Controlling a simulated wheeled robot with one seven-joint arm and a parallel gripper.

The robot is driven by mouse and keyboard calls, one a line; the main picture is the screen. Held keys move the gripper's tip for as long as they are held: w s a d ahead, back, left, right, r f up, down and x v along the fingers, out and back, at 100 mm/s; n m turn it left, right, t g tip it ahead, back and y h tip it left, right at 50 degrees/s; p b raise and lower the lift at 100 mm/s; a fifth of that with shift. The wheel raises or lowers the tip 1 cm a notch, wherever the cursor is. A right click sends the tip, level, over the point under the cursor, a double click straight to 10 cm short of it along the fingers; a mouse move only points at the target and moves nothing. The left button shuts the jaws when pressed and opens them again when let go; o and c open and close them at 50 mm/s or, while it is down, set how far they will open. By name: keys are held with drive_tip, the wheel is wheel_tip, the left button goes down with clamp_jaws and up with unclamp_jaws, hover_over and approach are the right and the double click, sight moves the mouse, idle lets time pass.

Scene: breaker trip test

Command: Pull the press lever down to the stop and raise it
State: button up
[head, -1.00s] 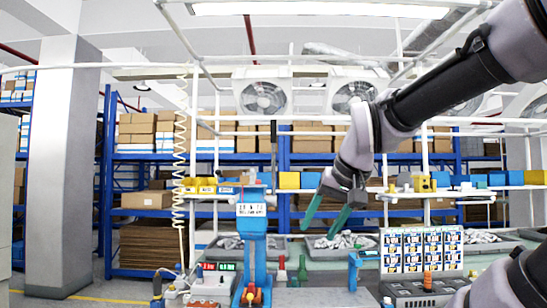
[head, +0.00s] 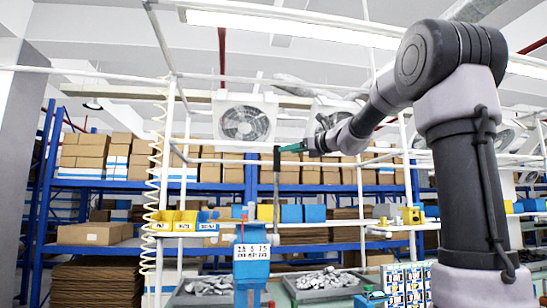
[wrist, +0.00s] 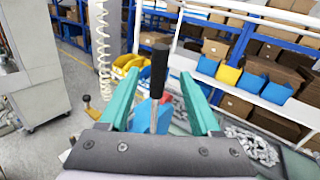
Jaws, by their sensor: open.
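The press (head: 251,262) is a blue column with a white label, low in the middle of the head view. Its lever (head: 276,185) stands upright as a thin rod with a black grip (wrist: 160,62) on top. My gripper (head: 284,149) has green fingers and points left at the lever's upper part. In the wrist view, the open fingers (wrist: 159,78) lie on either side of the lever, with a gap to each. The grey shaft (wrist: 154,112) shows between them. The lever's lower end and the press base are hidden or out of frame.
Yellow and blue bins (head: 182,221) stand on a white shelf behind the press. A coiled white hose (head: 155,200) hangs to the left. White frame posts stand close behind the lever.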

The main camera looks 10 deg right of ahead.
drive_tip(key=x, duration=1)
drive_tip(key=shift+w+a, duration=0.15)
clamp_jaws()
idle(1.1)
